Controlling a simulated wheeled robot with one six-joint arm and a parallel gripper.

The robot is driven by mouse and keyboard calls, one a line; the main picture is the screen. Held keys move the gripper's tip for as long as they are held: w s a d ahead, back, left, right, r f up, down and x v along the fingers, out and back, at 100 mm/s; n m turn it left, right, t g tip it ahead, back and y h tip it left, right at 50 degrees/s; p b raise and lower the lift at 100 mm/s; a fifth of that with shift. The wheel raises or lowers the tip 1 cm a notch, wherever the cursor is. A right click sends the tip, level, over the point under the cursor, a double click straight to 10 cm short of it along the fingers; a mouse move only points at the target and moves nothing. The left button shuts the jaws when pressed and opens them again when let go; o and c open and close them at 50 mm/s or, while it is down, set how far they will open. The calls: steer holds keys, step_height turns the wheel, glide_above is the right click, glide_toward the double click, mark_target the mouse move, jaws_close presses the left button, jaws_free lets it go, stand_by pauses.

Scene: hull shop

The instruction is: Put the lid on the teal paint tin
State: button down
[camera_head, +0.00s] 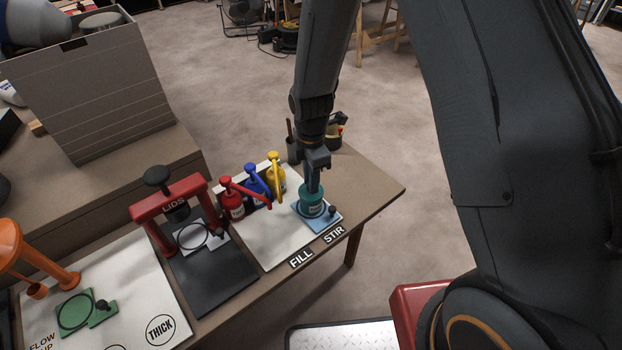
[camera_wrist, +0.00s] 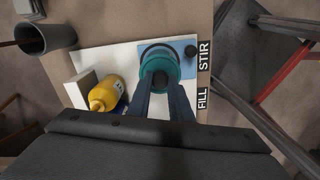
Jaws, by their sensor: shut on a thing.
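The teal paint tin (camera_head: 311,203) stands upright at the blue STIR pad (camera_head: 328,222), near the table's right end. In the wrist view the tin (camera_wrist: 160,61) covers part of the pad's dark ring. My gripper (camera_head: 313,188) points straight down at the tin and is shut on it at its top. In the wrist view a dark round part shows between the fingertips (camera_wrist: 160,83); I cannot tell whether it is a knob or an opening. Whether the tin touches the pad is unclear. No separate lid can be made out. The red press marked LIDS (camera_head: 172,205) stands to the left.
Red (camera_head: 232,204), blue (camera_head: 256,181) and yellow (camera_head: 277,177) pump bottles stand on the white FILL board (camera_head: 275,236), close left of the tin. A dark cup (camera_wrist: 45,38) is behind it. A green pad (camera_head: 75,312) and orange stand (camera_head: 20,250) are at far left.

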stand_by(0.9)
steer(key=c, duration=1)
jaws_free()
steer(key=shift+c, duration=0.2)
steer(key=shift+r, duration=0.1)
steer(key=shift+r+p, duration=2.55)
steer(key=shift+r, duration=0.85)
jaws_close()
